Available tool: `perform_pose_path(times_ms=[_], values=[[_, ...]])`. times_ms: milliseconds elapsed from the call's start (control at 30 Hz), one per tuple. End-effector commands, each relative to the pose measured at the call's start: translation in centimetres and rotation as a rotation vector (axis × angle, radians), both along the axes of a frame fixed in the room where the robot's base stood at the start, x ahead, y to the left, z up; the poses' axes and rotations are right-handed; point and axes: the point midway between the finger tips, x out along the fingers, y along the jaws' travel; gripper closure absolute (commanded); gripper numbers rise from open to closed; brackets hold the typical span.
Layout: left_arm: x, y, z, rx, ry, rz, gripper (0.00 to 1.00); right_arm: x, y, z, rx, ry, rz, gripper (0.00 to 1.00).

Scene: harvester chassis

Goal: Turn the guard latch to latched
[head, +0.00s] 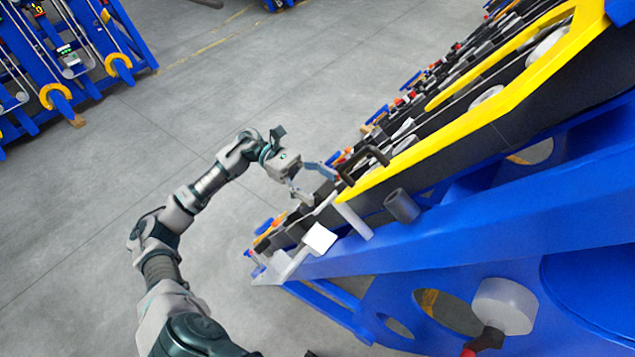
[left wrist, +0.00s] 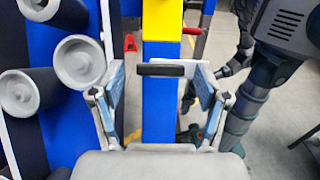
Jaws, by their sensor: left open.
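My left gripper (head: 322,184) reaches in from the left to the near end of the long yellow guard (head: 430,143). Its two fingers are spread and empty. A black handle-shaped bar (head: 366,165) stands at the guard's edge, just beyond the fingertips; I cannot tell for sure that it is the guard latch. In the left wrist view the open fingers (left wrist: 162,90) stand on either side of a blue upright. The black bar (left wrist: 174,70) lies crosswise between the fingertips, in front of a pale plate. Contact with it does not show. My right gripper is not seen.
The blue chassis frame (head: 480,235) fills the right side, with a dark cylinder (head: 402,206) and a white block (head: 319,238) close to the gripper. Pale rollers (left wrist: 78,62) stand left in the wrist view. Open grey floor (head: 150,135) lies to the left.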

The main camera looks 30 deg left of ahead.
Motion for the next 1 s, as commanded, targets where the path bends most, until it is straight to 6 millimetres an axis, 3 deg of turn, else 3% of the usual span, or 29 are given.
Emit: perform_pose_path(times_ms=[167, 400, 433, 767, 1000], values=[[0.0, -0.28, 0.03, 0.003, 0.0, 0.0, 0.25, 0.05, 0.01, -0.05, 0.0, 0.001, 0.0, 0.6], [0.01, -0.27, 0.05, 0.002, 0.0, 0.0, 0.82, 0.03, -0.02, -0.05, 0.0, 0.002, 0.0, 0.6], [0.02, -0.23, 0.04, 0.002, 0.0, 0.0, 0.85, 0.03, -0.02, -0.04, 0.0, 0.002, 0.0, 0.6], [0.06, 0.0, -0.03, 0.003, 0.034, 0.022, 0.85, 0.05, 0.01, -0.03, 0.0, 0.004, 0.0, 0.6], [-0.03, 0.11, -0.11, 0.013, 0.154, 0.09, 0.85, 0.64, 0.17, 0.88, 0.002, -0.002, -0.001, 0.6]])
